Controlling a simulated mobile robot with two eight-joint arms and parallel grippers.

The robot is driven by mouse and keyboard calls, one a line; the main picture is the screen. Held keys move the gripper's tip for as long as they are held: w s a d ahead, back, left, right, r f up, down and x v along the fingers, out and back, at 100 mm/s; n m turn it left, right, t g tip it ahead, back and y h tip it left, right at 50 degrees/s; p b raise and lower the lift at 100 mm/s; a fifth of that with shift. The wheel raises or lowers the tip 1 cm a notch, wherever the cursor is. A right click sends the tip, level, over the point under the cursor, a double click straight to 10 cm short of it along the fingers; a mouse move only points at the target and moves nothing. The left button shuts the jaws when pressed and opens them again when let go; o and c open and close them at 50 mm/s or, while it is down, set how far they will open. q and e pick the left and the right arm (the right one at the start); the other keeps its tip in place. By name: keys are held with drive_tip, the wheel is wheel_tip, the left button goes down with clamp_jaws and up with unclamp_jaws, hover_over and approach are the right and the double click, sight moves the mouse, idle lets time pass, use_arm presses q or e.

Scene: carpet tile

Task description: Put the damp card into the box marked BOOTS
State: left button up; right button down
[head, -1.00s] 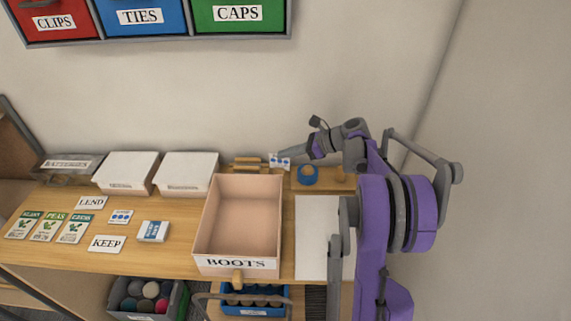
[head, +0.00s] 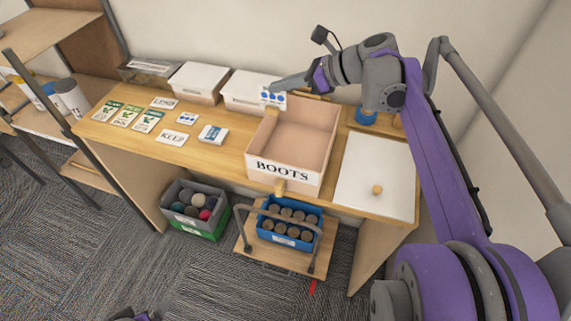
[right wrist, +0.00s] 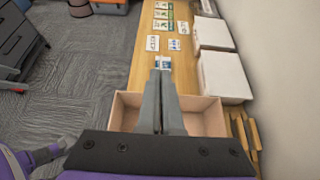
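My right gripper (head: 284,87) is shut on a small white card with blue dots (head: 273,98), held above the back left of the BOOTS box. The open pinkish box (head: 262,172) sits on the bench, its BOOTS label facing front; its visible floor looks empty. The right wrist view shows the closed fingers (right wrist: 160,75) above the box (right wrist: 208,120); the held card is not clear there. A similar blue-dotted card (head: 187,118) lies on the bench. A dark and purple part of mine at the head view's bottom edge may be the left gripper; its fingers are unclear.
LEND (head: 164,103) and KEEP (head: 172,138) cards, seed packets (head: 126,115) and a blue-white pack (head: 213,134) lie left of the box. White-lidded boxes (head: 200,80) stand behind. A white panel with a knob (head: 370,160) lies right. Below are a grey bin (head: 175,190) and blue crate (head: 267,229).

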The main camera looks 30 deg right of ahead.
drive_tip(key=shift+s+a+r, duration=0.1)
drive_tip(key=shift+s+a, duration=0.2)
drive_tip(key=shift+a, duration=0.35)
use_arm(q)
drive_tip(key=shift+s+a+f+b, duration=0.15)
drive_tip(key=shift+s+f+b, duration=0.1)
drive_tip(key=shift+f+b, duration=0.25)
drive_tip(key=shift+s+a+f+b, duration=0.1)
drive_tip(key=shift+s+f+b, duration=0.2)
drive_tip(key=shift+f, duration=0.3)
use_arm(e)
drive_tip(key=f, duration=1.7)
drive_tip(key=shift+a+f, duration=0.2)
drive_tip(key=shift+f, duration=0.2)
use_arm(q)
drive_tip(key=shift+f, duration=0.1)
use_arm(e)
drive_tip(key=shift+f, duration=0.1)
drive_tip(key=c, duration=1.5)
unclamp_jaws()
drive_tip(key=shift+f, duration=0.15)
drive_tip(key=shift+c, duration=0.2)
drive_tip(key=o, duration=0.5)
drive_tip(key=shift+c, duration=0.2)
drive_tip(key=shift+r, duration=0.25)
drive_tip(key=v, duration=1.2)
